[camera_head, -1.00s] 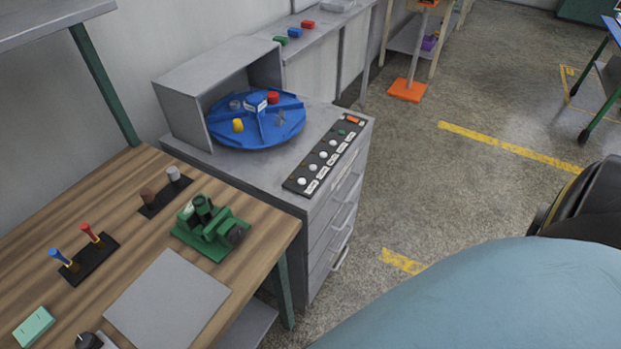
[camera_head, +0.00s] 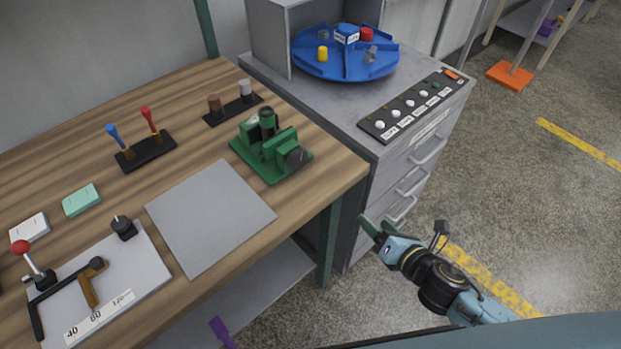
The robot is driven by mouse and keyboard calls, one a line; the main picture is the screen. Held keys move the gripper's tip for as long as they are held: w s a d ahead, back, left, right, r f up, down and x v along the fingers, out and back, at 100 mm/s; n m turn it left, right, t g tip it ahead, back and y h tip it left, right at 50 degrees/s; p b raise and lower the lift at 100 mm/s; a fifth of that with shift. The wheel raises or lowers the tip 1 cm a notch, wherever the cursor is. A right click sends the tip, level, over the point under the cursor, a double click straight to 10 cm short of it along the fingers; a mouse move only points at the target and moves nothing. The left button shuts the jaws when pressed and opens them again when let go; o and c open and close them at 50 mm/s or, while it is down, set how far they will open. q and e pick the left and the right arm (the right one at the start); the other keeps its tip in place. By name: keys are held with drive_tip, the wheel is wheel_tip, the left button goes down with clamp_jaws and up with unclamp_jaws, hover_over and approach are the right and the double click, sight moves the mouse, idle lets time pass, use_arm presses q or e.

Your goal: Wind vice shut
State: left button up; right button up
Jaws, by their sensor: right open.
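The green vice (camera_head: 268,146) stands on the wooden bench near its right end. Its round dark wheel faces front right, and a dark upright cylinder shows at its jaws. I cannot tell how wide the jaws are apart. My right gripper (camera_head: 403,232) is in the lower right, in front of the drawer cabinet and past the bench's right edge. It is open and well apart from the vice, with nothing seen between its fingers. My left gripper is not in view.
A grey sheet (camera_head: 210,216) lies in front of the vice. A rack with blue and red handled tools (camera_head: 146,152) stands to its left. A grey cabinet (camera_head: 410,170) with a blue turntable (camera_head: 346,66) and button panel (camera_head: 412,106) stands right. A lever fixture (camera_head: 90,290) is front left.

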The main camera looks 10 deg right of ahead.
drive_tip(key=a+r+n+t+y+b, duration=0.25)
drive_tip(key=a+r+n, duration=0.25)
drive_tip(key=r+n, duration=0.25)
drive_tip(key=n+y, duration=0.3)
drive_tip(key=n, duration=0.2)
approach(301, 163)
drive_tip(key=shift+g, duration=0.25)
drive_tip(key=x, duration=0.7)
drive_tip(key=shift+w+a+r, duration=0.2)
drive_tip(key=shift+w, duration=0.15)
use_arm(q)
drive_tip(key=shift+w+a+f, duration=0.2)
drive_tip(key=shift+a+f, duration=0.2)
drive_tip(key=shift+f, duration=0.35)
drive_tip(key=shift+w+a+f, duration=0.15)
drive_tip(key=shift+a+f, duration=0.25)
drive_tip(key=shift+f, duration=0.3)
use_arm(e)
drive_tip(key=shift+w+a, duration=0.3)
drive_tip(key=shift+w, duration=0.2)
drive_tip(key=shift+c, duration=0.4)
drive_tip(key=c, duration=0.9)
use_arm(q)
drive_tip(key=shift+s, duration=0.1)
use_arm(e)
drive_tip(key=shift+m, duration=0.25)
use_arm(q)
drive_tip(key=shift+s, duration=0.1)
